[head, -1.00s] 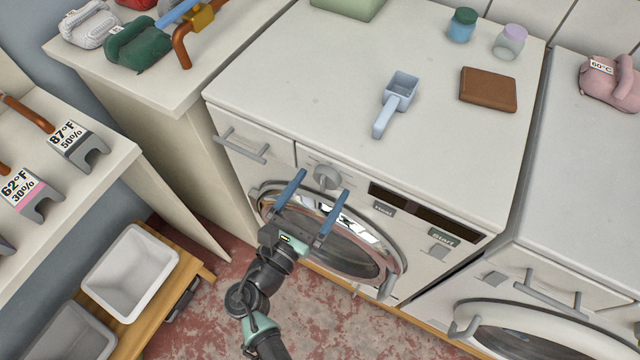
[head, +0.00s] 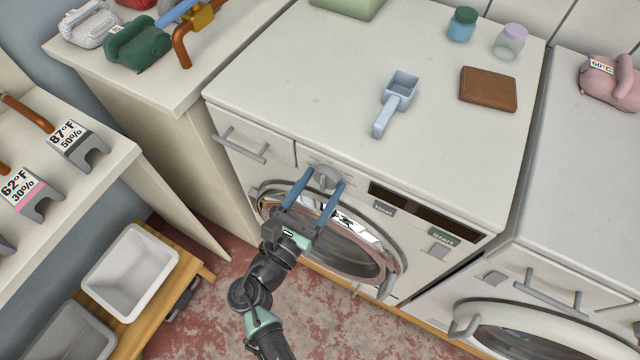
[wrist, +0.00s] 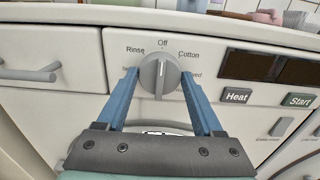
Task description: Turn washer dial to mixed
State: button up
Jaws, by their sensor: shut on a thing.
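The washer dial (head: 326,176) is a round grey knob on the front panel of the middle washer (head: 290,120). It also shows in the wrist view (wrist: 159,75), with its raised grip bar about upright. "Off" is printed above it, "Rinse" at upper left and "Cotton" at upper right. A label at lower right is partly hidden by a finger and ends in "ed"; one at lower left is mostly covered. My gripper (head: 324,178) has its two blue fingers on either side of the dial, shut on it. I cannot tell which end of the bar is the pointer.
A drawer handle (head: 241,146) sticks out left of the dial. The round door (head: 330,235) is below it. Heat (wrist: 236,96) and Start (wrist: 300,100) buttons and a dark display are to the right. A scoop (head: 396,103) and brown block (head: 488,89) lie on top.

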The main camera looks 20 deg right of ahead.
jog(key=shift+f, duration=0.1)
jog(key=m+b, duration=0.2)
jog(key=m, duration=0.1)
jog(key=shift+f+m, duration=0.1)
jog(key=shift+m, duration=0.3)
jog(key=m+b, duration=0.3)
jog(key=m, duration=0.2)
jog(key=shift+b, duration=0.4)
jog(key=m+b, duration=0.4)
jog(key=m, duration=0.1)
jog(key=shift+m, duration=0.4)
jog(key=shift+m+b, duration=1.45)
jog(key=shift+m, duration=0.15)
jog(key=o, duration=1.4)
jog(key=shift+c, duration=0.2)
